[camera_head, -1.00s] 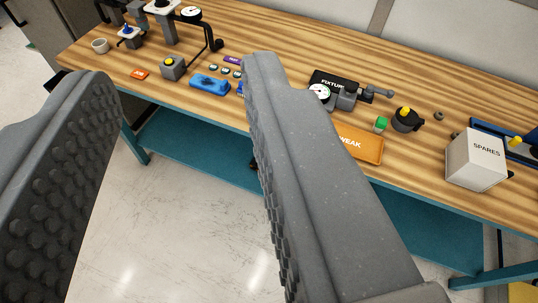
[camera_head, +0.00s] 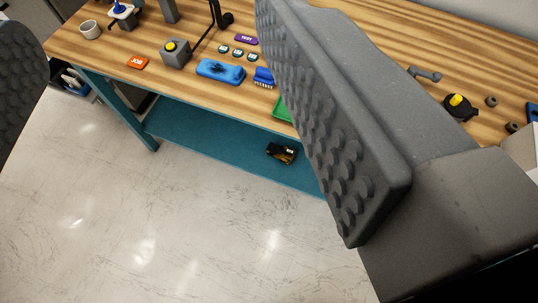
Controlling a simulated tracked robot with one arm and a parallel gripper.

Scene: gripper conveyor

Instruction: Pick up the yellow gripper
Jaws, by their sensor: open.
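My gripper (camera_head: 150,20) is open and empty, its two grey fingers with knobbed pads wide apart, the left one partly out of frame. The right finger covers the middle of the bench. I cannot pick out a yellow gripper for certain. A small black and yellow object (camera_head: 282,152) lies on the teal lower shelf, left of the right finger and well beyond it; it is too small to tell what it is. A black round part with a yellow knob (camera_head: 459,106) sits on the bench top, right of the right finger.
The teal shelf (camera_head: 210,138) is mostly bare. The floor in front is clear.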

